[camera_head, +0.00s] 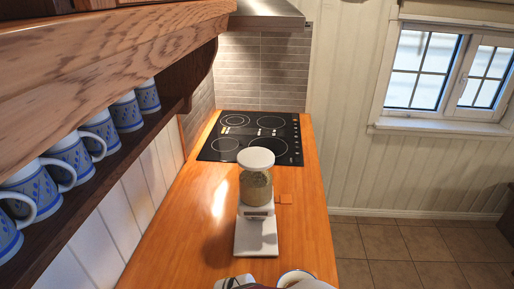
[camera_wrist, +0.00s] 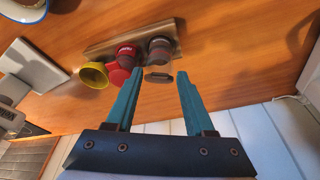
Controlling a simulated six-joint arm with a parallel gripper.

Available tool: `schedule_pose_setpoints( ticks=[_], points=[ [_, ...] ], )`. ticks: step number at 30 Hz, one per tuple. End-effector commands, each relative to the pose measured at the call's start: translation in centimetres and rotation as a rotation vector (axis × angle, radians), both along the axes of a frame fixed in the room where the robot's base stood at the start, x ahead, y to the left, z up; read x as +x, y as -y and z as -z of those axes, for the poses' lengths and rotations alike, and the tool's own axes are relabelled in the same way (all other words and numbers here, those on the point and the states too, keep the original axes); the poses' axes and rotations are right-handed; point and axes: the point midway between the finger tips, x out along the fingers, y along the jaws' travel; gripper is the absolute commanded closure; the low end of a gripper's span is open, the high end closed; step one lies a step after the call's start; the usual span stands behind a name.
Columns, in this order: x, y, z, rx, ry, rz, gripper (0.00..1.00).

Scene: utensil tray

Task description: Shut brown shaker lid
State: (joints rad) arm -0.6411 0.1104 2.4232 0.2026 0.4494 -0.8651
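In the wrist view my gripper (camera_wrist: 160,76) is open, with two teal fingers spread apart and nothing held. A brown-grey shaker (camera_wrist: 160,50) stands at the right of a wooden rack (camera_wrist: 103,46). A small brown oval piece (camera_wrist: 158,77), which looks like its lid, shows just beside the shaker, between my fingertips in the picture. I cannot tell how far the fingertips are above it, or whether the piece is hinged to the shaker. My gripper does not clearly show in the head view.
A red shaker (camera_wrist: 126,53) and a yellow cup-like piece (camera_wrist: 95,74) are left of the brown shaker. A jar (camera_head: 256,186) stands on a white scale (camera_head: 256,238) on the wooden counter (camera_head: 180,248). A black cooktop (camera_head: 225,143) lies behind. Mugs (camera_head: 73,155) line the left shelf.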

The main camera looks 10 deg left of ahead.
Motion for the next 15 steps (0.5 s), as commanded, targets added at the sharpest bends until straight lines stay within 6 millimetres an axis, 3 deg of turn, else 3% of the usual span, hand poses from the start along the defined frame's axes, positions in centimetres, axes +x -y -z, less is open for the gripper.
schedule_pose_setpoints(
  ticks=[10,15],
  points=[
    [0.0,0.0,-0.4,0.000,0.002,-0.001,0.43],
    [-0.3,0.8,-3.7,0.005,0.007,0.001,0.43]
  ],
)
